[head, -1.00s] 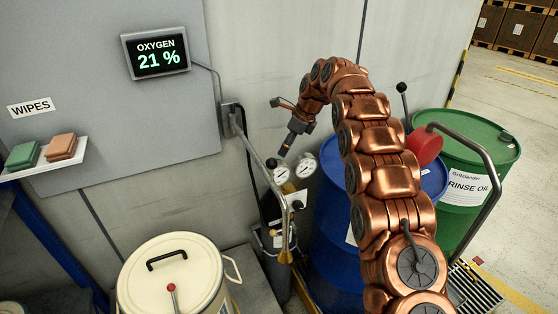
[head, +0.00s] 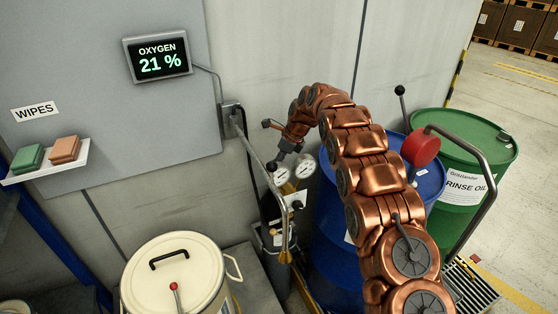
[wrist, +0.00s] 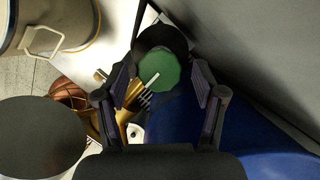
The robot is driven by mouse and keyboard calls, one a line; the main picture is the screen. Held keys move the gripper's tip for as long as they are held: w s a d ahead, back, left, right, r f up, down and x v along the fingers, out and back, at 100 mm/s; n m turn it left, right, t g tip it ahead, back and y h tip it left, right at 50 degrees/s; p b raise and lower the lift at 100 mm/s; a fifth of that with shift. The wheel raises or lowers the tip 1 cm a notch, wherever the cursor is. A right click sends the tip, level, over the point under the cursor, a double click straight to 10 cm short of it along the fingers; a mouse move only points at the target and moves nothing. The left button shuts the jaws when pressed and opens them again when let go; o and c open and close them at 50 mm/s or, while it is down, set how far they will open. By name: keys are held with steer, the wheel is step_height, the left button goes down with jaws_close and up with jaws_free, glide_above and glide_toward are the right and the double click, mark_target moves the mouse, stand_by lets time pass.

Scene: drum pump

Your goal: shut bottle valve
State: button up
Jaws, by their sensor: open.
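The bottle valve shows in the wrist view as a round green handwheel (wrist: 160,72) with a white bar-like mark. It lies ahead of my gripper (wrist: 161,78), between the two open fingers as seen from the wrist; I cannot tell whether they are level with it or touching it. In the head view my gripper (head: 275,163) points down above the dark gas bottle (head: 270,212), close to the gauges. The handwheel cannot be made out in the head view. Brass fittings (wrist: 124,97) sit just left of the handwheel in the wrist view.
Two white gauges (head: 304,168) and a grey pipe (head: 257,157) are close beside my gripper. A blue drum (head: 335,225) stands right of the bottle, with a green drum (head: 462,150) further right. A cream lidded drum (head: 200,262) stands at front left. The wall is close behind.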

steer(key=c, duration=1.2)
steer(key=shift+o, duration=0.2)
steer(key=shift+n, duration=0.3)
steer(key=shift+w+r+n+g+p, duration=0.15)
steer(key=shift+n+g+p, duration=0.6)
steer(key=shift+n, duration=0.65)
steer(key=shift+n+g+p, duration=0.35)
steer(key=shift+n+p, duration=0.45)
steer(key=shift+p, duration=0.55)
steer(key=shift+w+p, duration=0.1)
steer(key=shift+p, duration=0.35)
steer(key=shift+d+n+p, duration=0.1)
steer(key=shift+n+p, duration=0.5)
steer(key=shift+p, duration=0.35)
steer(key=o, duration=1.2)
steer(key=shift+c, duration=0.2)
